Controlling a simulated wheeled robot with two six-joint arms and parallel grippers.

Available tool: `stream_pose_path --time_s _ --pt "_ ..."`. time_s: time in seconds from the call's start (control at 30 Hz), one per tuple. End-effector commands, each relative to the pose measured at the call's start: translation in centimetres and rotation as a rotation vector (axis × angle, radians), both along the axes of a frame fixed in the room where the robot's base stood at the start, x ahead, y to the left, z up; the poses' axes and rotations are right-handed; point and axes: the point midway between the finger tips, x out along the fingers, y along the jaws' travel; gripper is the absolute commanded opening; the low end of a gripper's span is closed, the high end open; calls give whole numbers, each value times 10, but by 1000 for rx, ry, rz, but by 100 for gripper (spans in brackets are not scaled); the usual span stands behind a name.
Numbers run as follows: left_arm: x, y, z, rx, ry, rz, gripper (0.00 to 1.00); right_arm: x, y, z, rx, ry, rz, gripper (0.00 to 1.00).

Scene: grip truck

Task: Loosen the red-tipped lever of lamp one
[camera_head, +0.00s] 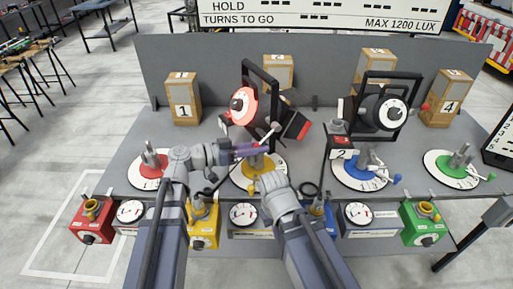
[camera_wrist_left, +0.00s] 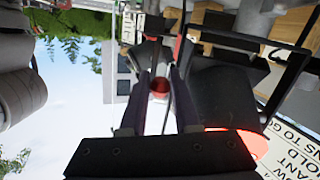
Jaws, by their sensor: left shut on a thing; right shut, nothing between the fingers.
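Lamp one (camera_head: 243,103), with a red-lit round face in a black yoke, stands left of centre behind the yellow dial. My left gripper (camera_head: 266,149), with purple fingers, reaches in just below it. In the left wrist view its fingers (camera_wrist_left: 160,95) are closed around a small red tip (camera_wrist_left: 160,86), which looks like the end of the lever. The rest of the lever is hard to make out. In the head view the tip is hidden by the fingers. My right gripper (camera_head: 268,180) is shut and empty, low over the yellow dial.
Lamp two (camera_head: 384,108) stands to the right, with its own red tip (camera_head: 424,107). Numbered wooden boxes (camera_head: 183,98) line the back panel. Dials with upright posts, red (camera_head: 146,178), yellow, blue (camera_head: 345,176) and green (camera_head: 450,176), line the front. Coloured blocks and gauges sit along the front edge.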

Motion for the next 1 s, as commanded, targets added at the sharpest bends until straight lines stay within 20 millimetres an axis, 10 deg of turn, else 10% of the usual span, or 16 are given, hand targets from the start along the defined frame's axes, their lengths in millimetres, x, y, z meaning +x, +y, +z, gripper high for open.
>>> stream_pose_path --time_s 0.2,0.23,0.47,1.0 --pt "1 0 -2 7 0 0 0 0 0 0 0 0 0 0" --pt "1 0 -2 7 0 0 32 0 0 0 0 0 0 0" --pt "1 0 -1 3 0 0 58 0 0 0 0 0 0 0" --pt "-13 34 5 3 -1 4 60 0 0 5 0 0 0 0"
